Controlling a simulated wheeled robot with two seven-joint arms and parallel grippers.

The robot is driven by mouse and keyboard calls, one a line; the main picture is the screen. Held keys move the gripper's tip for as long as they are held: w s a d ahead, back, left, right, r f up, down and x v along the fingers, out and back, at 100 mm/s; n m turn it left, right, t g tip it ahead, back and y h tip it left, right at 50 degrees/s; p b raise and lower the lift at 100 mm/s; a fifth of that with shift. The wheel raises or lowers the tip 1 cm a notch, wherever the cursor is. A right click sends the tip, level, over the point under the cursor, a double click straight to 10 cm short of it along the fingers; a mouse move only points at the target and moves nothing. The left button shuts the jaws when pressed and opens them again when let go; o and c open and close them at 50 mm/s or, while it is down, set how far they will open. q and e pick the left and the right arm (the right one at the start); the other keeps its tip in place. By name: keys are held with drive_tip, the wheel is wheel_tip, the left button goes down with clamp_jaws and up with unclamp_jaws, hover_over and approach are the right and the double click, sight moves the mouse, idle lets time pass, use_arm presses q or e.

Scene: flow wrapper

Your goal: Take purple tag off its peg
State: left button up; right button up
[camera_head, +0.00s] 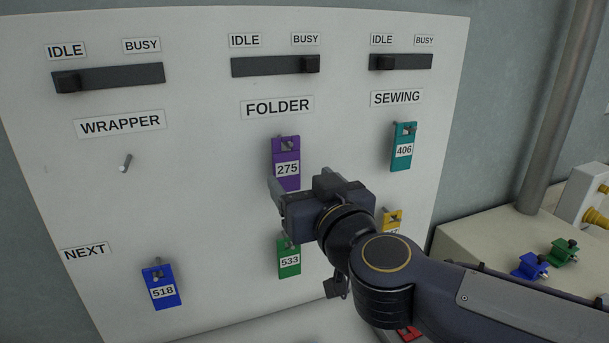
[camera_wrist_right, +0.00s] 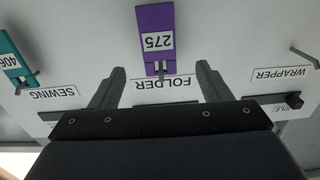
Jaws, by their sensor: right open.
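The purple tag (camera_head: 286,162), marked 275, hangs on its peg under the FOLDER label on the white board. In the right wrist view the purple tag (camera_wrist_right: 155,36) shows upside down, with its peg end toward the gripper. My right gripper (camera_head: 277,192) is in front of the board, close to the tag's lower end in the head view. In the wrist view its two fingers (camera_wrist_right: 161,80) are open, one on each side of the tag's line, with nothing held between them. Whether the fingers touch the tag cannot be told. My left gripper is not in view.
A teal tag (camera_head: 403,147) hangs under SEWING. A green tag (camera_head: 289,261), a partly hidden yellow tag (camera_head: 393,219) and a blue tag (camera_head: 161,286) hang lower. The WRAPPER peg (camera_head: 125,163) is bare. Sliders sit along the top. A pale ledge (camera_head: 480,235) stands at right.

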sight(287, 156)
drive_tip(key=x, duration=0.7)
drive_tip(key=shift+w+b, duration=0.3)
drive_tip(key=shift+b, duration=0.05)
drive_tip(key=c, duration=1.1)
drive_tip(key=shift+o, duration=0.2)
drive_tip(key=shift+r, duration=0.1)
drive_tip(key=shift+r+p, duration=0.4)
drive_tip(key=shift+p, duration=0.35)
drive_tip(key=shift+s, duration=0.1)
